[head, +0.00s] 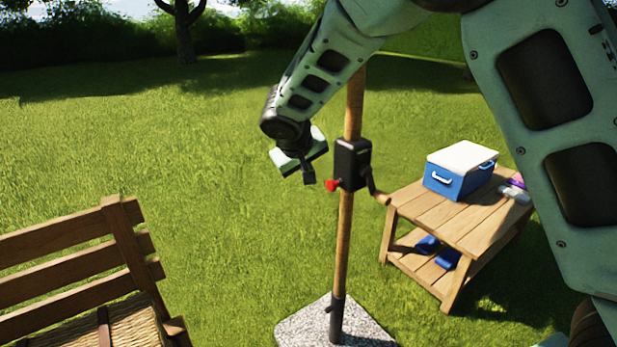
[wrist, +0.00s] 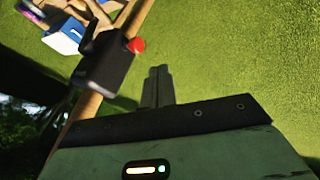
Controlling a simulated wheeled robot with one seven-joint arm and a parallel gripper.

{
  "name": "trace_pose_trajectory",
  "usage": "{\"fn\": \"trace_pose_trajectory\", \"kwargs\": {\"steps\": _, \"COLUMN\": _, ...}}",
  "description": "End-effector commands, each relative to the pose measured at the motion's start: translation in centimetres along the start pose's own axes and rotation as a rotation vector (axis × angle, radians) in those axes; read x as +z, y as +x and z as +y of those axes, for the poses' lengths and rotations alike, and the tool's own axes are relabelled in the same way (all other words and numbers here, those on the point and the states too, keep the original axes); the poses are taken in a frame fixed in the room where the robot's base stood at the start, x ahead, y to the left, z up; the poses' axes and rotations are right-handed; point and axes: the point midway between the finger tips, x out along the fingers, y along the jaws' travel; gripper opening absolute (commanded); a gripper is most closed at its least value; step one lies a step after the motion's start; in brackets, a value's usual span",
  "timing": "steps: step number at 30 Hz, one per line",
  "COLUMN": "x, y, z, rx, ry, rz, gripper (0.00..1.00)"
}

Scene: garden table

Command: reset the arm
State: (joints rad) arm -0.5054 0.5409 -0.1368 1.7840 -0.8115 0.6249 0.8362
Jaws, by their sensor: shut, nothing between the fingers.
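My gripper (head: 308,178) hangs at the end of my arm in the middle of the head view, just left of a wooden pole. Its fingers are shut with nothing between them. In the wrist view the closed fingers (wrist: 158,75) show against the grass. A black box (head: 352,164) with a red knob (head: 332,185) is fixed on the pole (head: 345,235), close to the right of my gripper. The black box also shows in the wrist view (wrist: 106,62), left of the fingers. I see no contact between them.
The pole stands in a speckled stone base (head: 335,325). A wooden table (head: 470,215) at right carries a blue cooler with white lid (head: 460,170); blue items (head: 447,258) lie on its lower shelf. A wooden bench (head: 75,260) is at lower left. Open grass lies left of my gripper.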

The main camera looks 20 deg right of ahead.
Motion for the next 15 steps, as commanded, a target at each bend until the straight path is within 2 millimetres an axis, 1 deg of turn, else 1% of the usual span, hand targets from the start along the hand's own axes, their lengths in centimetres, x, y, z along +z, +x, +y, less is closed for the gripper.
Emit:
{"fn": "trace_pose_trajectory", "kwargs": {"steps": 11, "x": 0.1, "y": -0.2, "z": 0.0, "rx": -0.002, "ry": 0.0, "rz": -0.002, "gripper": 0.0}}
{"fn": "trace_pose_trajectory", "kwargs": {"steps": 13, "x": 0.8, "y": -0.8, "z": -0.4, "rx": -0.021, "ry": -0.005, "rz": -0.014, "gripper": 0.0}}
{"fn": "trace_pose_trajectory", "kwargs": {"steps": 14, "x": 1.4, "y": -1.3, "z": -0.6, "rx": -0.035, "ry": -0.011, "rz": -0.024, "gripper": 0.0}}
{"fn": "trace_pose_trajectory", "kwargs": {"steps": 15, "x": 2.4, "y": -2.1, "z": -1.1, "rx": -0.063, "ry": -0.022, "rz": -0.041, "gripper": 0.0}}
